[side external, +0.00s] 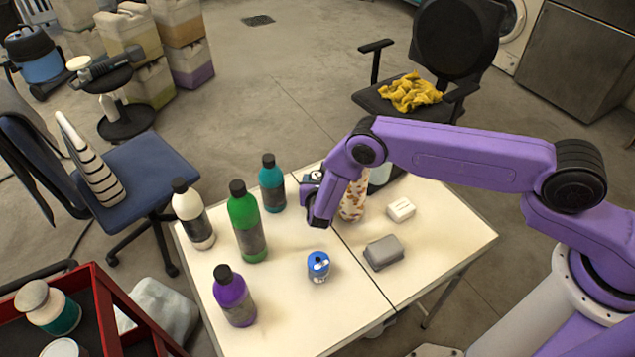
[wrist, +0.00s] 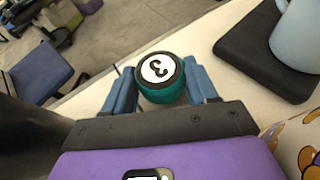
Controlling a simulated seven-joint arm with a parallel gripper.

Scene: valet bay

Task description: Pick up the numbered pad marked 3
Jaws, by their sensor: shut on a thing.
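The pad marked 3 (wrist: 158,70) is round, with a teal side, a dark rim and a white top disc bearing the number. In the wrist view it sits between the blue fingers of my gripper (wrist: 162,88), which is shut on it, number facing the camera. In the side view my gripper (side external: 313,182) is near the far edge of the white table (side external: 355,300); the pad shows only as a small white and dark top there. I cannot tell how far it is above the table.
A patterned container (side external: 353,200) stands close right of my gripper. A teal bottle (side external: 272,186), green bottle (side external: 247,225), white bottle (side external: 194,216) and purple bottle (side external: 235,298) stand left. A mug (wrist: 298,38) stands on a dark mat (wrist: 262,60).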

